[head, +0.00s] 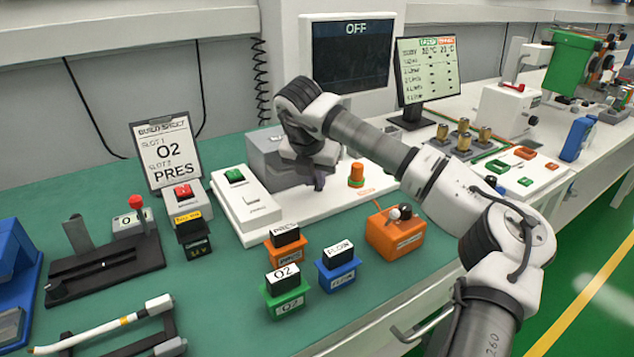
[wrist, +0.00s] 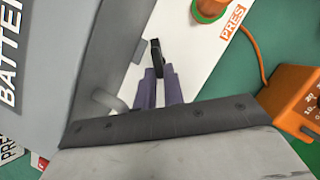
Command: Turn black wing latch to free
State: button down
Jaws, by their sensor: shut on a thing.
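The black wing latch (wrist: 155,52) shows in the wrist view as a thin dark piece standing out beside the grey battery box. My gripper (wrist: 158,75), with purple fingers, is shut on it near the fingertips. In the head view my gripper (head: 319,182) is at the right end of the grey battery box (head: 262,146), low over the white base plate (head: 345,192). There the latch is hidden by my gripper and wrist. The box also fills the left of the wrist view (wrist: 85,50), with part of its lettering showing.
An orange-and-green knob (head: 356,174) marked PRES stands just right of my gripper. An orange box (head: 395,235) with a cable stands in front. Labelled PRES, O2 (head: 286,292) and FLOW (head: 338,270) blocks stand nearer. A screen reading OFF (head: 350,55) is behind.

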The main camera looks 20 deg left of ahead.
dwell(0.3)
jog(key=c, duration=1.5)
grip_release()
